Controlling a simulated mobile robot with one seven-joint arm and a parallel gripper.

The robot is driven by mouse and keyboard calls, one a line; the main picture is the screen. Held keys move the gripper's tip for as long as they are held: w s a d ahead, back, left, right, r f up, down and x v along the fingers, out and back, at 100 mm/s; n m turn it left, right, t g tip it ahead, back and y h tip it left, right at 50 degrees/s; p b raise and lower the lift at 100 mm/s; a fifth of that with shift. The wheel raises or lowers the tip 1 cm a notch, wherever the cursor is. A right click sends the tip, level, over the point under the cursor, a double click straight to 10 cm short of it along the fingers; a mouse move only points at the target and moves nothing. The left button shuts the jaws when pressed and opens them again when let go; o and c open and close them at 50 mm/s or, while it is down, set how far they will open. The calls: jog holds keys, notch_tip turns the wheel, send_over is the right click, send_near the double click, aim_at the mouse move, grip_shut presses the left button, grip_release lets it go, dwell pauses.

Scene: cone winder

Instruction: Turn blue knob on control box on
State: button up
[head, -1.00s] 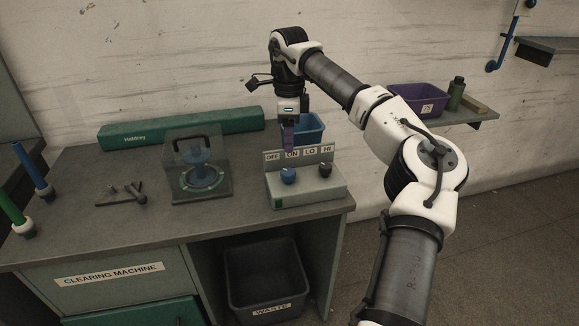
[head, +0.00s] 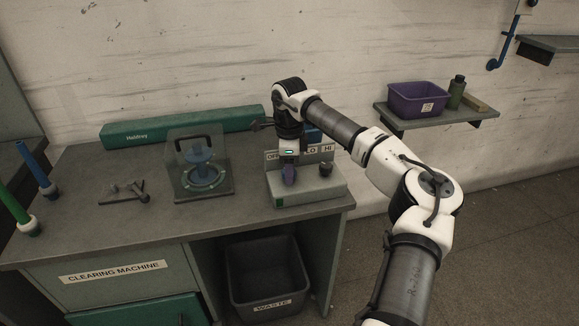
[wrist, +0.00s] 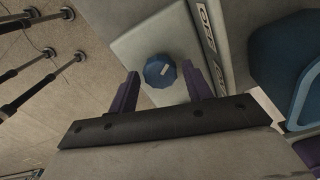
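The grey control box (head: 318,189) stands at the right end of the bench, its label plate at the back partly hidden by my arm. In the wrist view, the blue faceted knob (wrist: 160,71) with a small white mark lies between the tips of my purple fingers. The fingers are apart, with a gap on each side of it. My gripper (head: 289,178) points down over the knob's place in the head view and hides most of the knob. I cannot tell how far down the fingers reach around it. The OFF label (wrist: 205,14) shows beside it.
A black knob (head: 326,168) sits to the right on the same box. A clear guarded fixture (head: 201,180) stands to the left. A blue bin (wrist: 293,60) is behind the box, and a long green case (head: 180,128) lies along the wall.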

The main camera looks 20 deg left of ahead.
jog(key=c, duration=0.8)
jog(key=shift+o, duration=0.2)
jog(key=m, duration=0.7)
jog(key=shift+m+b, duration=0.3)
jog(key=shift+b, duration=0.05)
jog(key=m, duration=0.6)
jog(key=shift+b, duration=0.35)
jog(key=shift+m, duration=0.3)
jog(key=o, duration=1)
